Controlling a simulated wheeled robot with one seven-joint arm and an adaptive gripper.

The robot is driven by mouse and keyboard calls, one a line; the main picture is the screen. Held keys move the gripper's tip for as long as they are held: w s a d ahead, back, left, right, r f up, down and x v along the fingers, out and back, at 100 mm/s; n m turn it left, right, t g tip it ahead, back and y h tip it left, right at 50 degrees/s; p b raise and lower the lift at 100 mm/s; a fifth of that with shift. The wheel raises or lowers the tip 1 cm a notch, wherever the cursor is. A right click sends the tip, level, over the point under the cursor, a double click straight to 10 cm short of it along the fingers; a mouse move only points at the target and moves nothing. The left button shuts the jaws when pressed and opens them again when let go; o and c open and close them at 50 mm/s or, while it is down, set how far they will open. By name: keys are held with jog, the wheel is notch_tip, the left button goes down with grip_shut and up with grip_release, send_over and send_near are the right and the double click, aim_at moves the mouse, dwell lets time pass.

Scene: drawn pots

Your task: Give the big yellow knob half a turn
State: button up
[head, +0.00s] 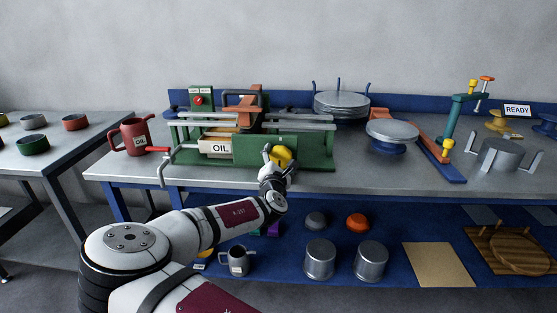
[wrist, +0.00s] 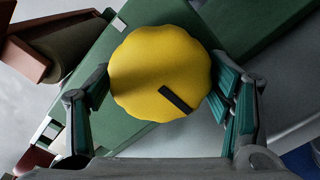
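The big yellow knob (head: 281,156) is on the front of the green machine (head: 318,152) on the workbench. In the wrist view the knob (wrist: 160,75) has a scalloped edge and a short dark mark at its lower right. My gripper (head: 270,160) is at the knob, with one finger on each side in the wrist view (wrist: 152,100). The right finger is against or very near the rim; the left finger appears slightly apart from it. The fingers are spread about the knob's width, and I cannot tell whether both press on it.
A red oil can (head: 132,137) stands left of the machine, beside a red-handled crank (head: 158,150). A round metal plate (head: 392,131) on a blue base is to the right. The bench front (head: 345,180) is clear. Pots (head: 320,258) stand on the lower shelf.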

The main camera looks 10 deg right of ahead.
jog(key=c, duration=0.7)
